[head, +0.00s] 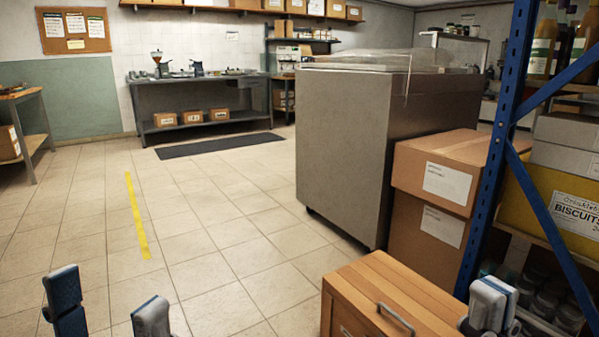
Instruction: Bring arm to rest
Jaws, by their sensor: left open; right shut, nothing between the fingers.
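My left gripper (107,292) shows at the bottom left of the head view. Its two blue and grey fingers stand wide apart with only floor tiles between them. My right gripper (492,298) is at the bottom right, its fingers together and nothing held. It is just right of a wooden chest (385,283) with a metal handle and in front of the blue shelf post. I cannot tell whether it touches either one. Most of both arms is out of view.
A blue-framed rack (497,150) with bottles, jars and a biscuits box (570,215) stands close at the right. Stacked cardboard boxes (435,190) and a large grey metal cabinet (350,140) stand behind the chest. The tiled floor (215,250) at left and centre is open.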

